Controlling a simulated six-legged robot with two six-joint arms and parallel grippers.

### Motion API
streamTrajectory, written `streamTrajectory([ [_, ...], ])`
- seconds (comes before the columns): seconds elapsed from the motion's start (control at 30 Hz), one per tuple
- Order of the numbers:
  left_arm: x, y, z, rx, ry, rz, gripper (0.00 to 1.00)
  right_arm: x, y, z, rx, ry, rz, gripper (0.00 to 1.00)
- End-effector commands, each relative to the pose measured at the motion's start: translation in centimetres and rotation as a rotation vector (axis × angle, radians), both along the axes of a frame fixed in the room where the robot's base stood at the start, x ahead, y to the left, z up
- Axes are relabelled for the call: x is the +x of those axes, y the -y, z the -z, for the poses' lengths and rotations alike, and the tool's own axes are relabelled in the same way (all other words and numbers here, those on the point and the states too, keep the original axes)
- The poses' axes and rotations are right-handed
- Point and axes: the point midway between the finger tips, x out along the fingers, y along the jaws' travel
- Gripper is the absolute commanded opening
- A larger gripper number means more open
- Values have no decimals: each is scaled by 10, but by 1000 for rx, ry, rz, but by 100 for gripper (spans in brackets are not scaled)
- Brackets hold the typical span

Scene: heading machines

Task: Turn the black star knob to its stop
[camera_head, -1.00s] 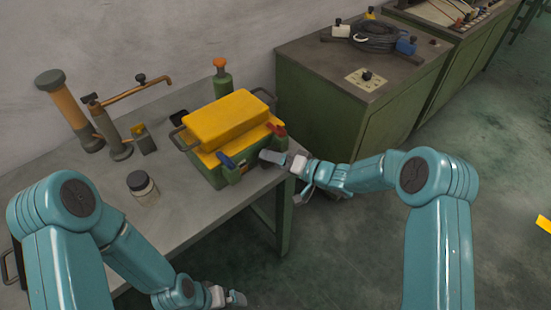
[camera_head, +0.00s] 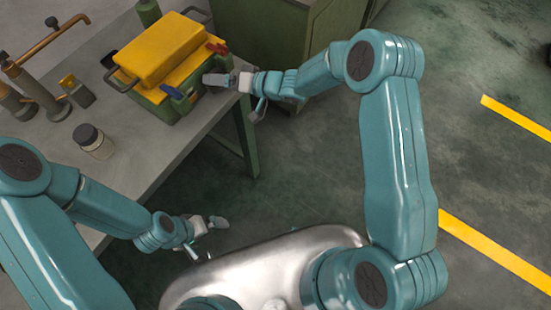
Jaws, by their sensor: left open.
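I cannot make out a clear black star knob. A small dark knob (camera_head: 52,22) tops the orange-brown bent pipe (camera_head: 45,42) at the upper left, but its shape is too small to tell. My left gripper (camera_head: 214,222) is open and empty, low beside the bench's front edge and over the floor. My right gripper (camera_head: 216,79) is at the front right corner of the green and yellow box (camera_head: 172,50). Whether it touches the box, and whether it is open or shut, I cannot tell.
A jar with a dark lid (camera_head: 92,141) stands on the grey bench (camera_head: 135,150). A green bottle (camera_head: 148,11) is behind the box. A green cabinet (camera_head: 275,40) stands beyond the bench, its top mostly out of view. The floor at right is clear, with yellow stripes (camera_head: 495,250).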

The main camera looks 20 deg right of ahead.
Motion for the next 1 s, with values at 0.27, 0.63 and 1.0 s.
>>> streamTrajectory([
  [0.27,0,0,27,0,0,0,100,-15,19,-7,-205,145,7,100],
  [0.63,0,0,30,0,0,0,100,-67,76,-34,-202,148,5,100],
  [1.0,0,0,35,0,0,0,100,-105,111,-26,-209,101,36,100],
])
